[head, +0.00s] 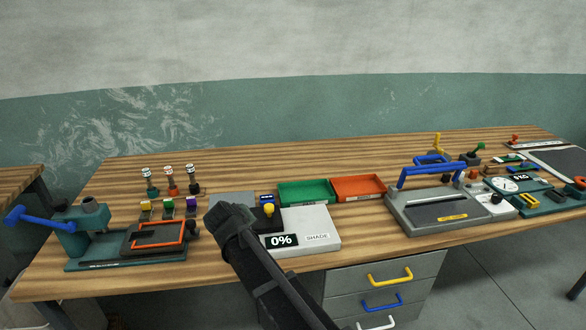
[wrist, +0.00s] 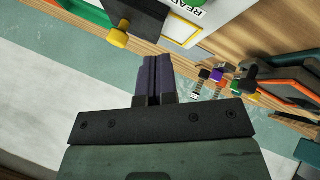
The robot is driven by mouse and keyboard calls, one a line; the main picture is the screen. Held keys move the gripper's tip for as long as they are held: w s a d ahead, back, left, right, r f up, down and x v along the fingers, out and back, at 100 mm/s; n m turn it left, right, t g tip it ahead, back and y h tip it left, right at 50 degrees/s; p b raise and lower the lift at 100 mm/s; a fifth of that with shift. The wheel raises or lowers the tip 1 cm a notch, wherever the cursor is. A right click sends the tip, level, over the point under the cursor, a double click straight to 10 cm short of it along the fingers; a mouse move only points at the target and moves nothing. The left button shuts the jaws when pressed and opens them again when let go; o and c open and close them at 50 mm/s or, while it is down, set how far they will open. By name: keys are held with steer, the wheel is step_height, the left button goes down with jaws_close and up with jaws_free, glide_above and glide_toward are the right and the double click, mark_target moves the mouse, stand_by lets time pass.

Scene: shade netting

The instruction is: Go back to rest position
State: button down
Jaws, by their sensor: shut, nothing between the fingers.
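My gripper (wrist: 152,80) shows in the wrist view with its two dark fingers together and nothing between them. The fingers point toward the table edge and are apart from the things around them. In the head view my dark arm reaches up from the bottom middle to the front of the table, left of the white shade box (head: 318,225) with its 0% display. The fingertips cannot be made out in the head view.
A yellow knob (wrist: 118,39) is close to the left of my fingers in the wrist view. A teal press (head: 85,235) with a blue handle stands at left. Green (head: 306,192) and orange (head: 358,188) trays sit behind the box. A grey device (head: 440,212) with a blue handle stands right.

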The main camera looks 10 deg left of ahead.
steer(key=s+d+f+m+g, duration=0.1)
steer(key=s+d+m+g, duration=0.2)
steer(key=d, duration=1.1)
steer(key=s+d+f+m+g, duration=0.2)
steer(key=s+d, duration=0.6)
steer(key=d, duration=0.6)
steer(key=s+d+f+m+g, duration=0.1)
steer(key=s+d+m+g, duration=0.2)
steer(key=d, duration=1.1)
steer(key=s+m, duration=0.1)
steer(key=s, duration=0.1)
steer(key=shift+s+f+g, duration=0.3)
steer(key=shift+s+f, duration=0.05)
